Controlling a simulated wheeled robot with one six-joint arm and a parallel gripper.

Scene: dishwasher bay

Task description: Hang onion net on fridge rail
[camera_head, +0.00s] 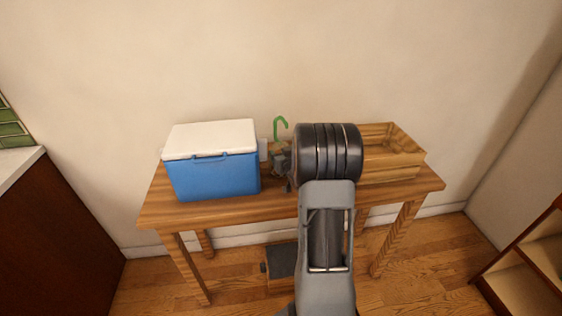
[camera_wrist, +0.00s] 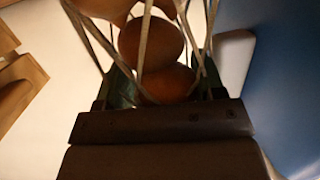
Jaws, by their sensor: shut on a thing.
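The onion net (camera_wrist: 152,45) fills the upper middle of the wrist view, with several brown onions behind pale strands. In the head view a green hook (camera_head: 280,127) stands up above the table, and the net's body below it is mostly hidden. My gripper (camera_head: 282,165) is over the table, between the cooler and the wooden box, with my arm covering much of it. In the wrist view my gripper (camera_wrist: 158,92) is shut on the onion net, with strands between its fingers. I cannot make out a fridge or its rail in either view.
A blue cooler (camera_head: 215,178) with a white lid stands on the wooden table (camera_head: 160,208), close left of my gripper. An open wooden box (camera_head: 395,162) stands at the right, partly behind my arm. The wall is behind the table. A shelf unit (camera_head: 525,275) is at lower right.

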